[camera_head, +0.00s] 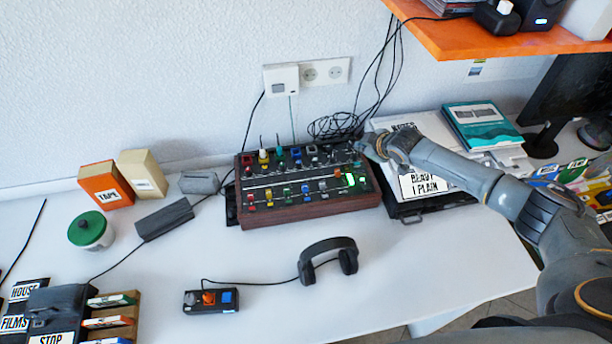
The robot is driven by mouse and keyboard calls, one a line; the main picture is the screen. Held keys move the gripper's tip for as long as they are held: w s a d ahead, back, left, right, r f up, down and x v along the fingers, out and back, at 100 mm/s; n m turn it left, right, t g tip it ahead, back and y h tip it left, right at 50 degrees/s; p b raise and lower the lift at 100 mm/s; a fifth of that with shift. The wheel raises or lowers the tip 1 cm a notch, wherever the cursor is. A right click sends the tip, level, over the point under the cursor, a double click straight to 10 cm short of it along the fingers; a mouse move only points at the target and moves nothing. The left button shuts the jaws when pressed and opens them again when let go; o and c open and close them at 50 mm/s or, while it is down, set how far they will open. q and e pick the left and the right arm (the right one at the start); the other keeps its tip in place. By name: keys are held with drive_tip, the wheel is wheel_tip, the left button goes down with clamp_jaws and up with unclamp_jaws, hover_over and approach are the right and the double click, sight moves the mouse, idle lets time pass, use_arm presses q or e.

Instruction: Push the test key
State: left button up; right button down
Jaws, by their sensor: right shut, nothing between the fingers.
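A dark control panel with wooden sides (310,205) stands on the white desk against the wall. Its face carries several coloured knobs, sliders and small keys, and a green light (351,180) glows near its right end. The labels are too small to read, so I cannot tell which one is the test key. My right gripper (362,147) reaches in from the right and is shut and empty at the panel's upper right corner. I cannot tell whether its tips touch the panel. It hides part of that corner. My left gripper is not in view.
Black headphones (328,258) and a small box with coloured buttons (211,300) lie in front. Boxes (106,184) and a green-lidded jar (90,231) stand left. A book stack (425,183) is right of the panel, below an orange shelf (480,38). Cables hang behind.

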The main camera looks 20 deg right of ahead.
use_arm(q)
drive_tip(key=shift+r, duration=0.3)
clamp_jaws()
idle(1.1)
